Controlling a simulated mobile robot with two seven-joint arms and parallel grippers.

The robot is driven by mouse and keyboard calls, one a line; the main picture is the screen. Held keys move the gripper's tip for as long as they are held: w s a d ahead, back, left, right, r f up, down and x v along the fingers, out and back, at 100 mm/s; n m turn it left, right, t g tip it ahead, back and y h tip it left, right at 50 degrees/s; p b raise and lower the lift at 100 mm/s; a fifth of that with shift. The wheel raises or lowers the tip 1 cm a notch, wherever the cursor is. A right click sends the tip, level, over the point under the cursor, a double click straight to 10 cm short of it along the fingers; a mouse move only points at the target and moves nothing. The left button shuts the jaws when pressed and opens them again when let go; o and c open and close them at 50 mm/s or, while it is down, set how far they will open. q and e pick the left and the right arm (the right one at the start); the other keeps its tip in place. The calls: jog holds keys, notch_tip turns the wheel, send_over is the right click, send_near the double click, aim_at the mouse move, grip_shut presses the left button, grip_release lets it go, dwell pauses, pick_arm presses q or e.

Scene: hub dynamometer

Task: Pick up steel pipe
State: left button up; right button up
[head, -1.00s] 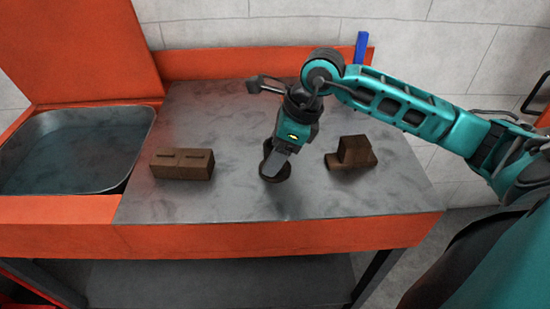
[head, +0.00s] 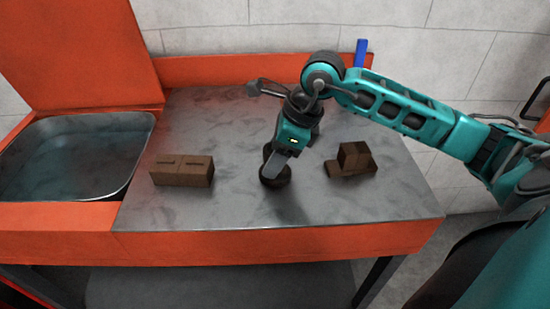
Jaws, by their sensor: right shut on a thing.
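The steel pipe (head: 275,181) shows as a short, dark, round piece low on the grey worktop, near its middle. My right gripper (head: 274,170) points down at it and is shut on it. The gripper's fingers hide part of the pipe, and I cannot tell whether its lower end touches the worktop. My left gripper is not in view.
A brown slotted block (head: 182,171) lies left of the pipe, and a stepped brown block (head: 352,160) lies right of it. A water-filled metal basin (head: 75,150) is at the left. The grey worktop (head: 225,120) is clear behind and in front.

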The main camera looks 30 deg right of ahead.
notch_tip(320, 180, up, 19)
jog(key=p, duration=0.2)
jog(key=shift+r, duration=0.2)
dwell(1.0)
